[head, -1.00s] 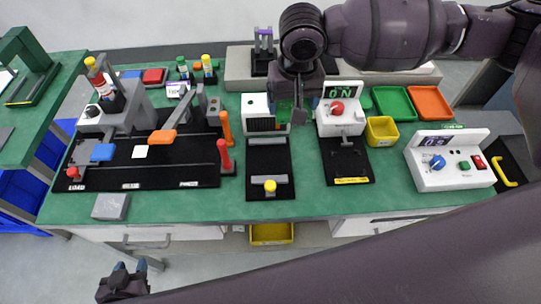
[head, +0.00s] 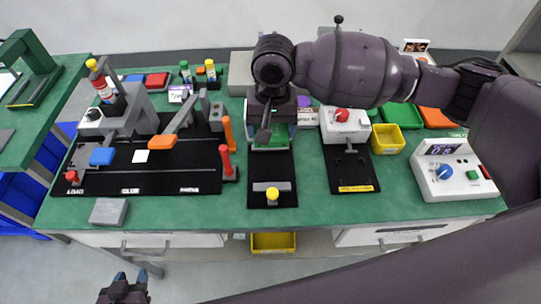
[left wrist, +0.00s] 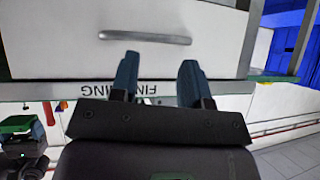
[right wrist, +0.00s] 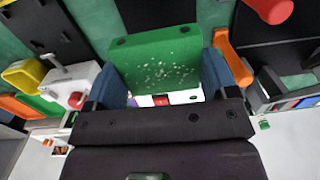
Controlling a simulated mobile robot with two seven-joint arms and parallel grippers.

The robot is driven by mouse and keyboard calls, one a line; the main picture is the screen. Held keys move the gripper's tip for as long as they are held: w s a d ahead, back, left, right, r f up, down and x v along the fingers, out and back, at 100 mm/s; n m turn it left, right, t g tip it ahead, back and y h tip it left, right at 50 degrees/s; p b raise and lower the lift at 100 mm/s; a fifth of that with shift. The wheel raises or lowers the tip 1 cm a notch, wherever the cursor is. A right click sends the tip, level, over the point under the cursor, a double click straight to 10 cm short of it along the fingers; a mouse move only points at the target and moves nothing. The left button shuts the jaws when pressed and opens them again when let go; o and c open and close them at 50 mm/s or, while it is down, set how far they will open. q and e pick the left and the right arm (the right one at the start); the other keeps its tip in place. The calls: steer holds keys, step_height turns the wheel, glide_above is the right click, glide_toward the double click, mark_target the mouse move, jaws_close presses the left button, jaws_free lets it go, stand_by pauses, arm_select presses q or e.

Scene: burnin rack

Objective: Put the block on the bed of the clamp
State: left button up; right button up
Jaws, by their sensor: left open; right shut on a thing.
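The green block (right wrist: 160,62), speckled white on one face, sits between the two fingers of my right gripper (right wrist: 162,82) in the right wrist view. In the head view the block (head: 280,139) shows under my right gripper (head: 268,128), over the far end of a black plate (head: 285,165). This plate, which looks like the clamp, has a grey bar and a yellow knob (head: 272,193) at its near end. I cannot tell whether the block touches the plate. My left gripper (head: 131,278) is open and empty, low before the bench; it also shows in the left wrist view (left wrist: 157,80).
To the right are a unit with a red knob (head: 342,115), a yellow bin (head: 387,139) and a white control box (head: 452,170). A grey slab (head: 109,211) lies at the front left edge.

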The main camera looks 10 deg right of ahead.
glide_above(271, 163)
step_height(271, 163, down, 5)
steer(key=shift+b, duration=0.45)
step_height(271, 163, down, 5)
steer(key=shift+r+b, duration=0.1)
steer(key=shift+b, duration=0.55)
steer(key=shift+f, duration=0.45)
steer(key=o, duration=0.6)
steer(key=shift+c, duration=0.2)
steer(key=o, duration=0.4)
steer(key=shift+c, duration=0.2)
steer(key=shift+f, duration=0.1)
steer(key=r+p, duration=0.1)
steer(key=r, duration=0.4)
steer(key=r+p, duration=0.1)
steer(key=r, duration=0.5)
steer(key=shift+w+d+p, duration=0.1)
steer(key=shift+d+p, duration=0.1)
steer(key=shift+p, duration=0.2)
arm_select(q)
steer(key=shift+w+r, duration=0.15)
steer(key=shift+r, duration=0.05)
arm_select(e)
steer(key=shift+r, duration=0.65)
